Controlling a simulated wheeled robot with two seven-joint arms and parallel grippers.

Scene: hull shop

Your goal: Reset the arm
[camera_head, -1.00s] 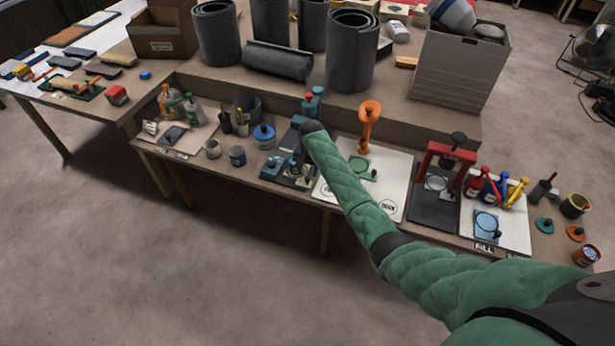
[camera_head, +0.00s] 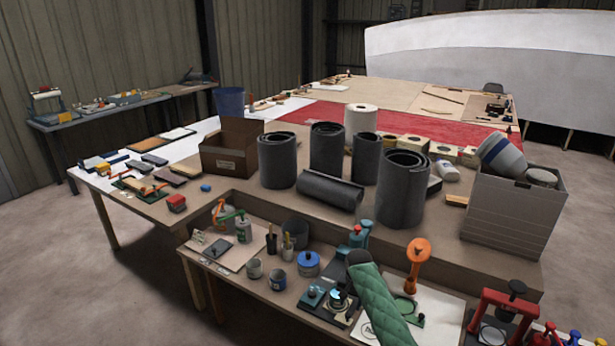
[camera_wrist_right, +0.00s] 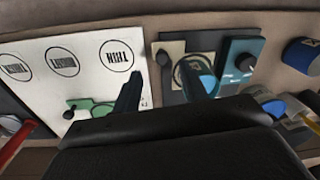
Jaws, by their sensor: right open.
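My right arm (camera_head: 378,302), in a green quilted sleeve, rises from the lower edge of the head view over the front bench. Its dark end (camera_head: 357,258) covers part of the bench fittings. Whether the fingertips touch anything cannot be told. My left gripper is not in view.
An orange upright tool (camera_head: 418,258) and a red press (camera_head: 503,312) stand right of the arm. Blue lidded pot (camera_head: 308,263) and small cans (camera_head: 277,280) stand left. Dark rolls (camera_head: 404,190), a cardboard box (camera_head: 230,150) and a grey crate (camera_head: 510,215) occupy the raised table behind.

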